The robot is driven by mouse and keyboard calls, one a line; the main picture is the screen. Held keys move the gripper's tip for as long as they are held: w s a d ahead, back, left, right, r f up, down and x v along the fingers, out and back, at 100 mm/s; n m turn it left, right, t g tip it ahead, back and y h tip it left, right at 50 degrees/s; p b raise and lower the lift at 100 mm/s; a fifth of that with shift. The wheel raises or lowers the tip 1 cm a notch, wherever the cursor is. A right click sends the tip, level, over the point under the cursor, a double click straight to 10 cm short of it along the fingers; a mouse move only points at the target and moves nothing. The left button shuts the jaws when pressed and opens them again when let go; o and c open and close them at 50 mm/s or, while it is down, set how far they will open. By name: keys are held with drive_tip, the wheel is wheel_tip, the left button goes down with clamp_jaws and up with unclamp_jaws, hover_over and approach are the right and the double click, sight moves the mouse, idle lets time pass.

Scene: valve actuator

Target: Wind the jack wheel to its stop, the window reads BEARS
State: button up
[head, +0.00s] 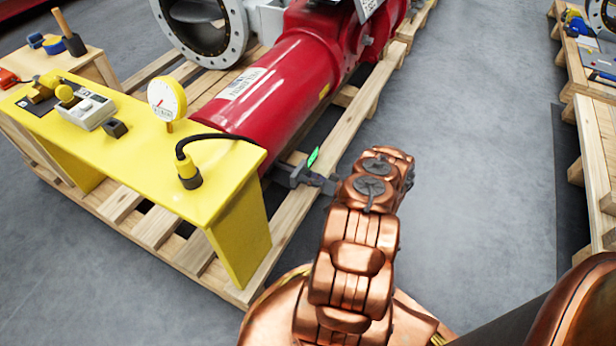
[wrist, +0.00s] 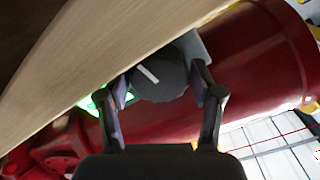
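The jack wheel looks to be the dark grey round knob (wrist: 160,78) with a white mark on its face, in the wrist view. My gripper (wrist: 165,88) is around it, one finger on each side, spread apart. Firm contact with its rim cannot be made out. A bright green piece (wrist: 97,103), perhaps the window, is partly hidden behind the left finger; no lettering is readable. In the head view the green piece (head: 313,158) stands near my gripper (head: 302,176), beside the red actuator (head: 285,90). The wheel is hidden there.
A wooden beam crosses the upper left of the wrist view, close to the wheel. A yellow bench (head: 150,155) with a dial gauge (head: 167,99) and a cabled plug (head: 188,174) stands left of my arm. A wooden pallet (head: 160,228) lies below.

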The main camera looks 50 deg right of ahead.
drive_tip(key=shift+o, duration=1.1)
drive_tip(key=shift+r, duration=0.1)
drive_tip(key=v, duration=1.2)
